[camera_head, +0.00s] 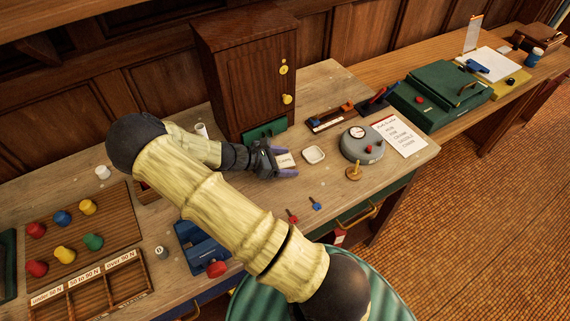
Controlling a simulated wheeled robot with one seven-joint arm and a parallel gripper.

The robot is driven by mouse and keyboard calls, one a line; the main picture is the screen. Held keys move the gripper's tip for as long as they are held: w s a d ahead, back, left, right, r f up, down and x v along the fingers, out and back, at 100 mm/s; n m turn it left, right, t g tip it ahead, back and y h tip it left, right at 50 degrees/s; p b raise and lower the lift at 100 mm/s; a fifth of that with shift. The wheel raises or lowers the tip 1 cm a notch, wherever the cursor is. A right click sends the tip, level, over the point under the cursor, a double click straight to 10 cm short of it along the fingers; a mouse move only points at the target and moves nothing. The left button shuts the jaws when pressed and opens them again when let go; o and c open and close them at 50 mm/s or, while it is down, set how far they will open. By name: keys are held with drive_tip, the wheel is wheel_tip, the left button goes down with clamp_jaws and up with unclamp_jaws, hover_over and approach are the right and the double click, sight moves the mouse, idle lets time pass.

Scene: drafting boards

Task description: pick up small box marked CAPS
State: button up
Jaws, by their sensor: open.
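A small white box (285,160) with dark lettering, too small to read surely, lies on the wooden bench near the foot of the brown cabinet. My gripper (284,161) is open, with its purple-tipped fingers on either side of this box. Part of the box is hidden by the gripper, and I cannot tell whether the fingers touch it.
A white dish (314,155) lies just right of the gripper. The wooden cabinet (247,70) rises behind it, with a green item (265,131) at its foot. A round grey gauge (362,144) and a brass piece (354,171) stand further right. Small red and blue pieces (315,203) lie in front.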

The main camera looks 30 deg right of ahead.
sight(285, 160)
drive_tip(key=c, duration=1.1)
wheel_tip(285, 160, up, 10)
drive_tip(key=shift+r+b, duration=0.1)
drive_tip(key=shift+b, duration=0.45)
